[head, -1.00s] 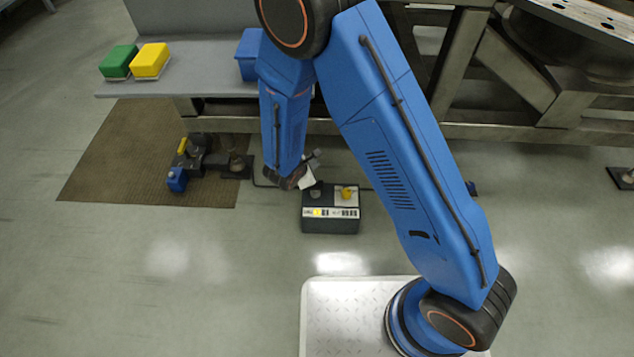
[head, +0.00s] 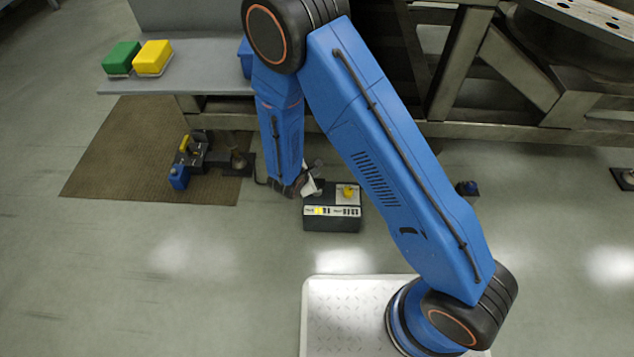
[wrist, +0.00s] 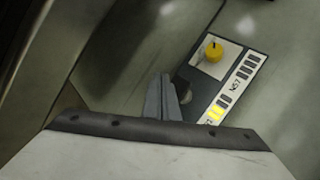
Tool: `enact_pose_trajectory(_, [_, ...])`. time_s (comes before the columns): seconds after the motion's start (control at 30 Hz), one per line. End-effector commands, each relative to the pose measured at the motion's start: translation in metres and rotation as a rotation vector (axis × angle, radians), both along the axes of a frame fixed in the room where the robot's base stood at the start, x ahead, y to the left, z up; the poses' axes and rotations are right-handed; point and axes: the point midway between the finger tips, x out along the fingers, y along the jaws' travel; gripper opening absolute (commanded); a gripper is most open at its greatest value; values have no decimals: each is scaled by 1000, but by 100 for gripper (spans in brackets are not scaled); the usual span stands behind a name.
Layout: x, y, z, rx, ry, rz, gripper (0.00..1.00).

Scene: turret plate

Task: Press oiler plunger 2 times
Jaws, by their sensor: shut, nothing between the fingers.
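A dark box (head: 332,222) with a white label strip stands on the floor, with a yellow knob (head: 348,191) on a pale plate on its top right. I take it to be the oiler. The knob also shows in the wrist view (wrist: 214,52). A grey round part (wrist: 185,95) sits on the other half of the box top, partly hidden by my fingers. My gripper (wrist: 165,78) is shut and empty, over the left part of the box, to the left of the yellow knob. I cannot tell whether the fingers touch the box.
A brown mat (head: 110,165) at left holds a small blue and black device (head: 185,160). A grey bench (head: 190,75) carries a green block (head: 121,57) and a yellow block (head: 153,57). A metal frame (head: 500,130) stands behind. The floor in front of the box is clear.

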Motion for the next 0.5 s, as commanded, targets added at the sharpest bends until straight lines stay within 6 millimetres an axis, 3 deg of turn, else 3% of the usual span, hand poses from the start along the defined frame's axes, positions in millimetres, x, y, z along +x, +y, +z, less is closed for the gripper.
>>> enact_pose_trajectory(0.23, [0,0,-26,-1,0,0,0])
enact_pose_trajectory(0.5, [0,0,-37,1,-1,0,0])
